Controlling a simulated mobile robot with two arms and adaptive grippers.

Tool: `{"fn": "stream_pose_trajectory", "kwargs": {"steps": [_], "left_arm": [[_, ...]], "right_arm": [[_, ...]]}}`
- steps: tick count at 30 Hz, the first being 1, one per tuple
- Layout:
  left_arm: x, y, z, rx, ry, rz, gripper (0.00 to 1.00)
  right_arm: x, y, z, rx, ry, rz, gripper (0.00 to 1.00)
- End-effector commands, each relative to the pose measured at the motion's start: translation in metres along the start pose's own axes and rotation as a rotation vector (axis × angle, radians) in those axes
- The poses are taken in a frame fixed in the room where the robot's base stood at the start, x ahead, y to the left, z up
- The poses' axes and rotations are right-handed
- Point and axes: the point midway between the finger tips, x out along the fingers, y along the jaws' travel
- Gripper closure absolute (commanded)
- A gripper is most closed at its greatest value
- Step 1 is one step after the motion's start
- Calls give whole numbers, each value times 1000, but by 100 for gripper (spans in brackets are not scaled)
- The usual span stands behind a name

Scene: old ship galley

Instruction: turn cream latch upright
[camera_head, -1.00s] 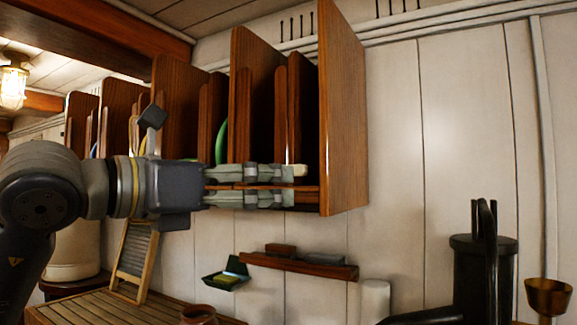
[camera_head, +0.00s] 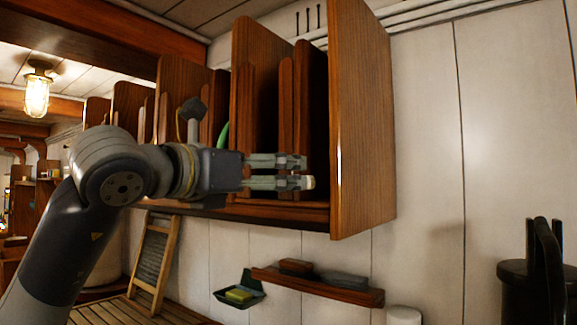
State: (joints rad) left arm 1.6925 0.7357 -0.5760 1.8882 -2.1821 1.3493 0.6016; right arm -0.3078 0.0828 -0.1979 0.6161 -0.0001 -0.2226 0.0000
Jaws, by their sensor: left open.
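My left gripper (camera_head: 301,172) is open, its two fingers pointing right, one above the other, in front of the dark wooden plate rack (camera_head: 362,130). A small cream piece (camera_head: 311,183), which looks like the latch, shows just at the tip of the lower finger. Most of it is hidden behind the finger, so I cannot tell its angle or whether the finger touches it. My right gripper is not in view.
Below the rack, a wooden wall shelf (camera_head: 330,288) holds small blocks, beside a green dish with a yellow sponge (camera_head: 238,295). A washboard (camera_head: 152,262) leans at left. A black cylinder (camera_head: 515,290) stands at right. The white wall right of the rack is clear.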

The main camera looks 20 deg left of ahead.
Motion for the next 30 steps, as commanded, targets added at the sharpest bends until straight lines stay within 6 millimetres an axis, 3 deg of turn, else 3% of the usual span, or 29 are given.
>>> {"fn": "stream_pose_trajectory", "kwargs": {"steps": [4,9,15,20,21,26,30], "left_arm": [[28,0,2,-1,6,-1,0],[48,0,1,0,2,-1,0],[55,0,-1,1,2,-2,0],[54,0,-1,1,2,-1,0],[54,0,-1,1,2,-1,2],[54,0,-1,0,2,-1,39],[54,0,-1,0,1,-1,41]], "right_arm": [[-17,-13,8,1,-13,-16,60],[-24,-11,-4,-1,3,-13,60],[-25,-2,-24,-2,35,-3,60],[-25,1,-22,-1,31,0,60],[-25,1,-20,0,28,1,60],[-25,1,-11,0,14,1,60],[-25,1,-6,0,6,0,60]]}}
